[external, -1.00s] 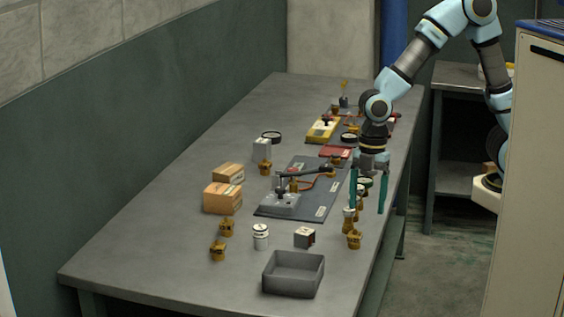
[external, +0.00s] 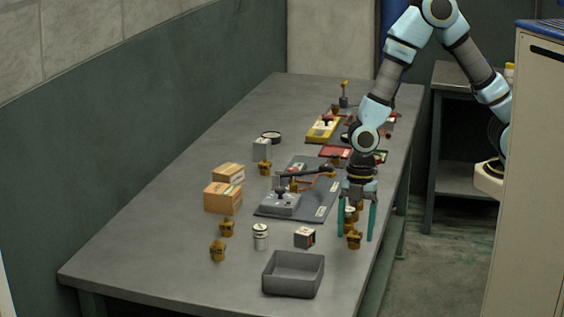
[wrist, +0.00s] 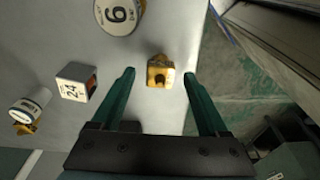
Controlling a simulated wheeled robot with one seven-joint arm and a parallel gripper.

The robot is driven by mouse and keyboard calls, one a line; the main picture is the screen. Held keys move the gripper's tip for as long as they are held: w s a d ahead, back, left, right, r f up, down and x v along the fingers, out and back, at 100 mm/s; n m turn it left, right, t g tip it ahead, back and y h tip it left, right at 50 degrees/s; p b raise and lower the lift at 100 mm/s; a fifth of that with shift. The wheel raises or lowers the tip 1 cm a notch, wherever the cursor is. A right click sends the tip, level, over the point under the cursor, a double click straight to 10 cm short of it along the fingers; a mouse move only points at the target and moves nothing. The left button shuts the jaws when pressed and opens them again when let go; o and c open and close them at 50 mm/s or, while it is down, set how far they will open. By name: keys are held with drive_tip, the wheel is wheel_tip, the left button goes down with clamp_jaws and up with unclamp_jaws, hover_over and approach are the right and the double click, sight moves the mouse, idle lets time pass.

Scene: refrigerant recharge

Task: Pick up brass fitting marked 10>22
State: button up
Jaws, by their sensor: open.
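A brass fitting (external: 354,241) stands on the table near its right edge. In the wrist view it shows as a small brass piece (wrist: 160,72) with a dark mark that I cannot read. My gripper (external: 357,238) points down and is open, with its two green fingers on either side of this fitting and apart from it. Other brass fittings stand at the front left (external: 226,228) (external: 217,251) and farther back (external: 264,168). Their marks are too small to read, so I cannot tell which is 10>22.
A white round part marked 6 (wrist: 118,14) stands close to the fitting. A white cube marked 24 (wrist: 75,82) and a white cylinder (external: 261,237) are to the left. A grey tray (external: 293,290) is in front. Cardboard boxes (external: 222,198) stand at left.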

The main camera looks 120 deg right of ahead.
drive_tip(key=shift+f, duration=0.8)
clamp_jaws()
